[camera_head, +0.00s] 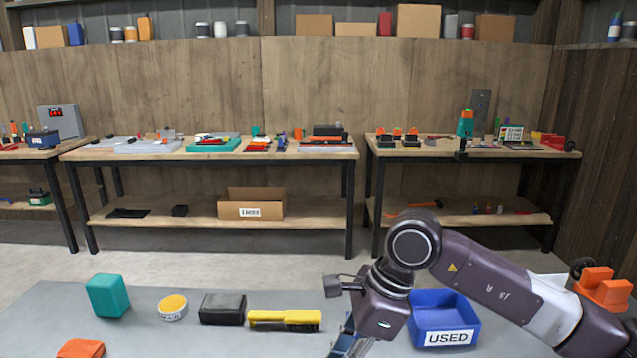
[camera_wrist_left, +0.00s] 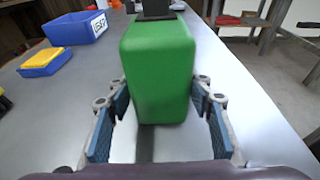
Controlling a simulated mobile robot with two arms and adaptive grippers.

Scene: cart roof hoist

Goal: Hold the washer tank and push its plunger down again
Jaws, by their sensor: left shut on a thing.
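The washer tank (camera_wrist_left: 160,68) is a green upright block in the left wrist view, with a dark part (camera_wrist_left: 155,9) at its far top end. My left gripper (camera_wrist_left: 163,108) is shut on it, with one blue-padded finger on each side. The tank and my left gripper do not show in the head view. My right arm comes in from the right there. Its gripper (camera_head: 350,346) points down at the bottom edge, mostly cut off, so its opening is hidden. I cannot make out the plunger for certain.
A blue bin marked USED (camera_head: 443,323) stands on the grey table behind my right arm. A blue tray (camera_wrist_left: 45,66) holds a yellow piece.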

